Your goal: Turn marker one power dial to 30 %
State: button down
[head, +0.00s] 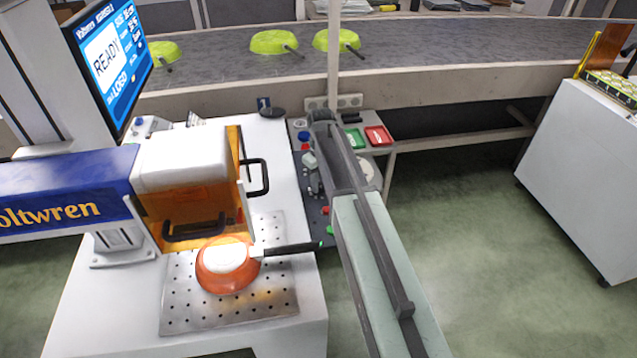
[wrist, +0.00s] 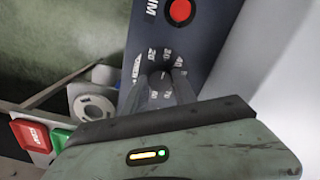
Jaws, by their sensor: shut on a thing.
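The power dial sits on a dark control panel (wrist: 215,35), and numbers ring it in the wrist view. My gripper (wrist: 160,88) is shut on the dial, with its two dark fingers on either side. The fingers cover most of the dial, so I cannot read its pointer or its setting. In the head view the panel (head: 317,222) runs along the right edge of the marker's white table. The marker (head: 185,165), a white and blue laser unit with an orange guard, stands over that table. Its screen (head: 107,58) reads READY.
A red button (wrist: 180,10) is close to the dial. An orange pan (head: 229,280) lies on the perforated plate (head: 190,318), handle towards the panel. Green pans sit on the conveyor (head: 215,72).

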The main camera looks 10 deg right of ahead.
aim_at(320, 185)
jog(key=shift+w+n, duration=0.15)
jog(key=shift+n, duration=0.15)
jog(key=c, duration=1)
grip_release()
jog(key=shift+r, duration=0.1)
notch_tip(320, 185, up, 8)
jog(key=p, duration=0.7)
jog(key=shift+f+p, duration=0.25)
jog(key=shift+p, duration=0.15)
